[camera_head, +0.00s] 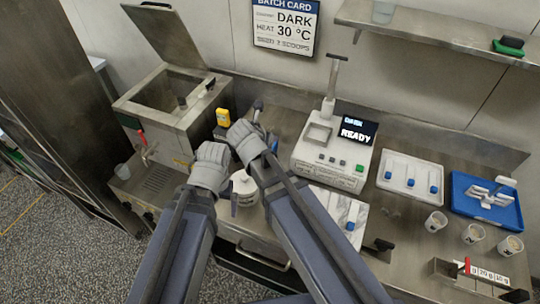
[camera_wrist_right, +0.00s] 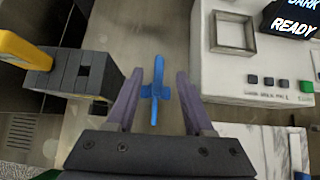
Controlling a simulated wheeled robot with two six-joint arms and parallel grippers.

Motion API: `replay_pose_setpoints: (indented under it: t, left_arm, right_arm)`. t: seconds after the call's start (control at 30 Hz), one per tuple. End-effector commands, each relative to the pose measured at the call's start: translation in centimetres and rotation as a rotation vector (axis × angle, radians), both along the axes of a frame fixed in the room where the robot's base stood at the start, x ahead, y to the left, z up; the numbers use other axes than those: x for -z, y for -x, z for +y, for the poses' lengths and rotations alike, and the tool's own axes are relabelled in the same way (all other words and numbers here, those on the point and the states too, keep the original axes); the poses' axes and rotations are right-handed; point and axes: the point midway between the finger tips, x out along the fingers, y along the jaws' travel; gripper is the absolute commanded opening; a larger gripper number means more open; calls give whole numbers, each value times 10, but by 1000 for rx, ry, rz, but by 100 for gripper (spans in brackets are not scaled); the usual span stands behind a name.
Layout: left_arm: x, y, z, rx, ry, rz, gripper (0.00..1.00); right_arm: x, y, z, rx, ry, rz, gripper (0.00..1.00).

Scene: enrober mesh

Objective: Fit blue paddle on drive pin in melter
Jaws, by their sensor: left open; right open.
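The blue paddle (camera_wrist_right: 157,90) stands between the two fingers of my right gripper (camera_wrist_right: 158,104) in the right wrist view, with a gap on each side. My right gripper is open. In the head view its fingers are mostly hidden behind my own arm. My left gripper (camera_head: 211,160) is between the melter and the white machine, its fingertips hard to make out; it appears to hold nothing. The melter (camera_head: 137,103) is the steel box at the left with its lid raised. A small dark post (camera_head: 182,101), perhaps the drive pin, shows in its basin.
A yellow-handled item (camera_head: 223,116) stands in a black block (camera_wrist_right: 85,72) left of the paddle. The white machine (camera_head: 335,160) reading READY stands right. A white tray (camera_head: 411,177), blue tray (camera_head: 487,201) and several cups are farther right. A white pot (camera_head: 245,186) is near my arms.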

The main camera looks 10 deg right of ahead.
Motion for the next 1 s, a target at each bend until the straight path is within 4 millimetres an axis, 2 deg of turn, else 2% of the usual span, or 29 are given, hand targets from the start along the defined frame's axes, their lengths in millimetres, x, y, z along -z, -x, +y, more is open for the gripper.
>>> replay_pose_setpoints:
  t: [0.17,0.33,0.47,0.8,1.0]
  left_arm:
    - [18,0,0,-1,0,0,100]
    - [17,0,0,-1,0,0,100]
    - [24,0,0,-1,0,0,100]
    - [60,0,0,-1,0,0,100]
    - [59,0,0,-1,0,0,100]
  right_arm:
    - [18,-12,-7,4,-2,0,52]
    - [17,-13,-8,2,-2,0,52]
    - [24,-16,-9,3,-2,0,52]
    - [60,-37,-22,4,-3,-1,52]
    - [59,-39,-24,2,-2,0,52]
